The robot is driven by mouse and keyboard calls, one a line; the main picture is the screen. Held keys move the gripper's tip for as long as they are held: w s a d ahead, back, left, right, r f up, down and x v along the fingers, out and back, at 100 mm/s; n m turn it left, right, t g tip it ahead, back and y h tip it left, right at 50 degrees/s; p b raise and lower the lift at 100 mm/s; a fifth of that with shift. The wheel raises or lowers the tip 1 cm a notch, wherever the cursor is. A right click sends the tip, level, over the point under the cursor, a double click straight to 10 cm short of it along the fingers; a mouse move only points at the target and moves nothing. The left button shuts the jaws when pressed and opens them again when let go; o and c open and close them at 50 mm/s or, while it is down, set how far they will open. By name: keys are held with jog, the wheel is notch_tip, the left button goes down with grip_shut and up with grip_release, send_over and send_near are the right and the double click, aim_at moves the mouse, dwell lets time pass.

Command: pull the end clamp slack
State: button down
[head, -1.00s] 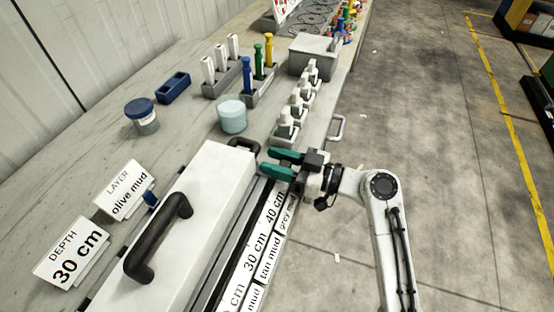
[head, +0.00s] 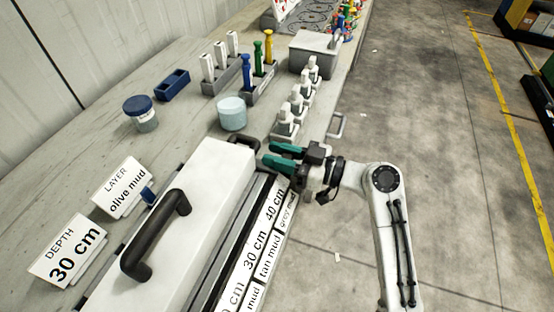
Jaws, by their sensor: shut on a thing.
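My gripper (head: 268,153), with two teal fingers, is at the far end of the long white core-liner box (head: 195,205), by its right edge. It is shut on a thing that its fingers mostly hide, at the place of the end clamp. A black handle-like piece (head: 244,142) at the box's far end is just left of the fingertips. I cannot tell whether it is part of the clamp or whether the fingers touch it. My arm reaches in from the right.
A large black handle (head: 155,235) stands on the box. Depth and layer cards (head: 68,250) are at left. White-capped bottles (head: 296,105), a pale blue cup (head: 232,114) and a dark-lidded jar (head: 141,114) stand farther back. The floor at right is clear.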

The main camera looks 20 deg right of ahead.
jog(key=shift+w+d+f+b, duration=0.15)
jog(key=shift+w+d+b, duration=0.5)
jog(key=shift+w+d, duration=0.1)
jog(key=shift+d+r, duration=0.15)
jog(key=shift+r, duration=0.05)
jog(key=c, duration=1.2)
grip_release()
jog(key=shift+w, duration=0.15)
jog(key=b+v, duration=0.1)
jog(key=v, duration=1)
